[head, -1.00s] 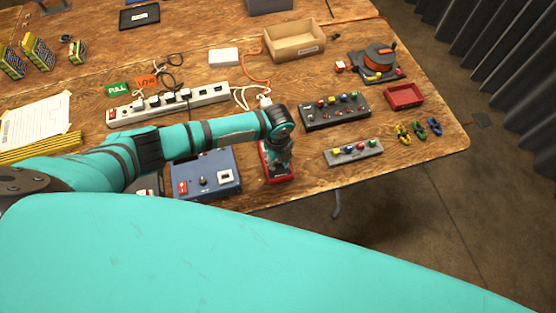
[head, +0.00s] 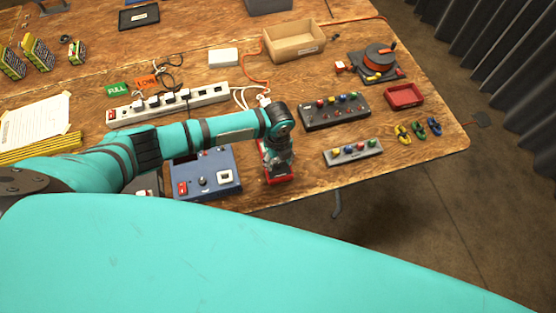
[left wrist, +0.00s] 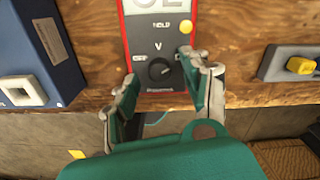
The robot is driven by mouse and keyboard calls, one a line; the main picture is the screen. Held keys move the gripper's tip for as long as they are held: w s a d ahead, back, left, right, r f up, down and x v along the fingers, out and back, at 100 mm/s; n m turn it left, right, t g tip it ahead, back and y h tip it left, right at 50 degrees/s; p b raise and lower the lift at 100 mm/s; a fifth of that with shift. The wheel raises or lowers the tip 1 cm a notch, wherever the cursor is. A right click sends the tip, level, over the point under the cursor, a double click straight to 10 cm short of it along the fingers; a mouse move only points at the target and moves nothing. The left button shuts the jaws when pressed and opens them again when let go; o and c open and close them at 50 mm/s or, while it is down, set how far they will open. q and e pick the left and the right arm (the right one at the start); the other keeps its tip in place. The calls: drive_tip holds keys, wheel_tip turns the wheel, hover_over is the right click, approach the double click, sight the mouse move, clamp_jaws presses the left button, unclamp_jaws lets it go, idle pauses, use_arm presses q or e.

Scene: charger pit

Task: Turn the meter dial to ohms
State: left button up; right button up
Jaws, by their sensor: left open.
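The red meter (head: 282,179) lies near the table's front edge in the head view, mostly covered by my left gripper (head: 277,160). In the left wrist view the meter (left wrist: 146,98) has a dark face, a cut-off display at the top, and markings including HOLD, V and OFF. Its round black dial (left wrist: 159,69) has a pale mark; I cannot tell for certain which setting it points at. My left gripper (left wrist: 159,67) is open, its fingers on either side of the dial. Contact with the dial is not clear. My right gripper is not in view.
A blue box (head: 207,187) stands just left of the meter. A grey block with coloured knobs (head: 353,152) and a dark knob panel (head: 335,111) are to the right. A white power strip (head: 170,104) lies behind my arm. The table's front edge is close by.

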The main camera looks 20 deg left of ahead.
sight(278, 164)
use_arm(q)
wheel_tip(278, 164, up, 11)
idle(0.3)
idle(0.5)
